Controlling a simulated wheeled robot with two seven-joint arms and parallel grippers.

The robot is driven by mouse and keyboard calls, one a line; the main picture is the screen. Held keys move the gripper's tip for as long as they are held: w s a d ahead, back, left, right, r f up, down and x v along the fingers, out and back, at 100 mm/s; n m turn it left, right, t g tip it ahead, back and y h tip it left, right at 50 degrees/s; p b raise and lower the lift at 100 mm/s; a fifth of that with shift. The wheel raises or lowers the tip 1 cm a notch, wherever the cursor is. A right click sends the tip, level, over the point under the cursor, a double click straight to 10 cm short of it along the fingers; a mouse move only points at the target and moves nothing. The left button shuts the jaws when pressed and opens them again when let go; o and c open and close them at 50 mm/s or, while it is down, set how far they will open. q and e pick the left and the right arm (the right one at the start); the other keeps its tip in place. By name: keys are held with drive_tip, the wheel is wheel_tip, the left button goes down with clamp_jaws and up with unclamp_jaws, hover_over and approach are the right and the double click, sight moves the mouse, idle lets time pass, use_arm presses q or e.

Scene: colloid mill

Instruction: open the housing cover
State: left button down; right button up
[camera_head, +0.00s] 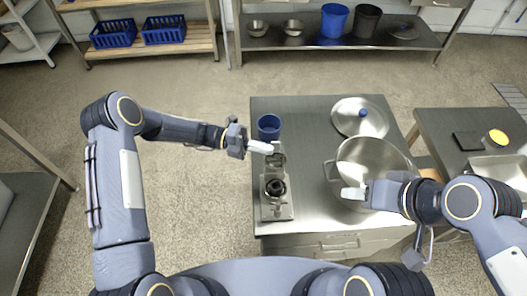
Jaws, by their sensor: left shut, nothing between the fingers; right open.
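The grey metal colloid mill (268,211) stands near the left edge of the steel table. Its round dark inside (275,187) shows from above. A grey metal part that looks like the housing cover (277,160) stands raised at the back of the mill, so the housing appears open. My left gripper (266,148) is shut and empty, with its fingertips just left of and above the raised part. I cannot tell whether they touch it. My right gripper (349,193) is open, over the left front side of the steel pot (385,155), fingers pointing left.
A blue cup (269,126) stands just behind the mill, close to my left gripper. A side table (440,125) stands at right. The floor left of the table is clear.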

use_arm(q)
drive_tip(key=shift+w, duration=0.15)
idle(0.4)
drive_tip(key=b+v, duration=0.2)
drive_tip(key=v, duration=0.6)
drive_tip(key=s+a+r+m+t+y, duration=0.2)
drive_tip(key=s+a+r+m+y, duration=0.2)
drive_tip(key=s+r+m, duration=0.25)
drive_tip(key=s+a+r+m+t+y, duration=0.25)
drive_tip(key=s+a+r+m, duration=0.25)
drive_tip(key=r+m, duration=0.3)
drive_tip(key=s+a+m+t+y, duration=0.3)
drive_tip(key=s+m, duration=0.4)
drive_tip(key=m, duration=0.1)
drive_tip(key=s+a+m+t+y, duration=0.3)
drive_tip(key=s+m+t, duration=0.1)
drive_tip(key=s+m, duration=0.4)
drive_tip(key=shift+a+y, duration=0.25)
drive_tip(key=shift+y, duration=0.1)
